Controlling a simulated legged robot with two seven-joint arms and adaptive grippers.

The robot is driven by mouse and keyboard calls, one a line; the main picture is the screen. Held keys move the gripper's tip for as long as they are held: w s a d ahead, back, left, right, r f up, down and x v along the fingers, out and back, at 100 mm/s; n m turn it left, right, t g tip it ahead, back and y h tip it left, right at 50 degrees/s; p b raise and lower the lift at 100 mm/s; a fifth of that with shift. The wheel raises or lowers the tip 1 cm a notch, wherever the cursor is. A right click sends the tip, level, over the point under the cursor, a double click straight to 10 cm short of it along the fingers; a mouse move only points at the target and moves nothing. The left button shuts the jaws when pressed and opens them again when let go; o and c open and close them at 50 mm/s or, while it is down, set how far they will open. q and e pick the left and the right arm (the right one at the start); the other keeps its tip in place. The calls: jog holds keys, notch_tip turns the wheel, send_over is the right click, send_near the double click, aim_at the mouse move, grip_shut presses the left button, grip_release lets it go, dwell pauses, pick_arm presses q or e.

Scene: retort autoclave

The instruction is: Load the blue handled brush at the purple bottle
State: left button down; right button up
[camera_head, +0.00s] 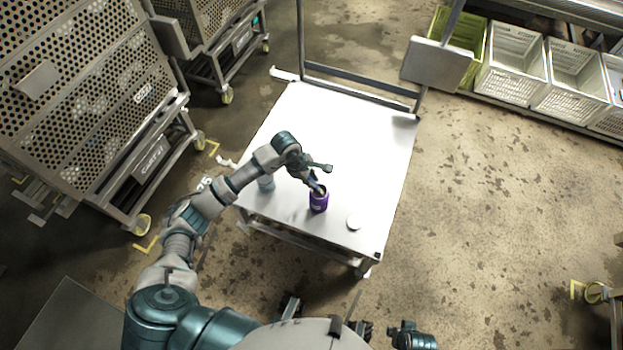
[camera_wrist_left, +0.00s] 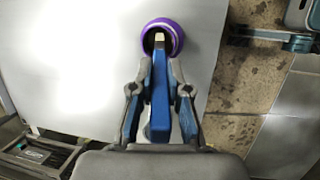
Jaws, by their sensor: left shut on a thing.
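The purple bottle (camera_head: 319,203) stands upright near the front edge of the white table, with its dark open mouth facing up. It also shows at the top of the left wrist view (camera_wrist_left: 174,36). My left gripper (camera_head: 311,179) is just above and beside the bottle. It is shut on the blue handled brush (camera_wrist_left: 159,85), which points away from the wrist towards the bottle. The brush's pale tip is at the bottle's mouth; I cannot tell how deep it goes. A teal part of mine, possibly my right gripper (camera_head: 411,336), shows at the bottom edge, its jaws unclear.
The table's (camera_head: 350,120) back half is clear. A metal frame (camera_head: 362,84) rises at its back edge. Perforated carts (camera_head: 90,90) stand left.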

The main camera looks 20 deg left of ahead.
pick_arm(q)
jog(key=shift+s, duration=0.1)
dwell(0.4)
notch_tip(320, 180, up, 2)
jog(key=shift+p, duration=0.7)
jog(key=shift+r+p, duration=1.3)
jog(key=shift+r, duration=1.15)
